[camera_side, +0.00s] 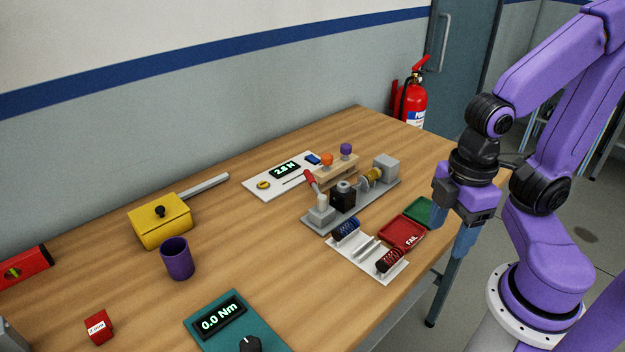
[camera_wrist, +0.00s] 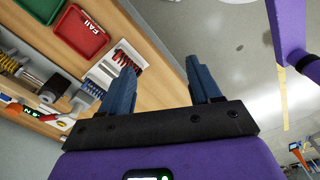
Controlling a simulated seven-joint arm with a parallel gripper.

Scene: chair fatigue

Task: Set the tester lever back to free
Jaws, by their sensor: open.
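The tester (camera_side: 348,206) is a long grey base on the table, with a black block and a round yellow part along it. Its lever (camera_side: 310,180) has a red handle and stands at the left end, leaning up and to the left; its setting cannot be read. The tester also shows partly at the left edge of the wrist view (camera_wrist: 56,84). My gripper (camera_side: 451,230) is open and empty, pointing down off the table's right edge, well away from the lever. Its blue fingers show apart in the wrist view (camera_wrist: 163,78).
A white rack (camera_side: 366,256) with blue and dark red springs, a red FAIL tray (camera_side: 401,234) and a green tray (camera_side: 420,211) stand between gripper and tester. A wooden stand with orange and purple knobs (camera_side: 346,150) is behind the tester.

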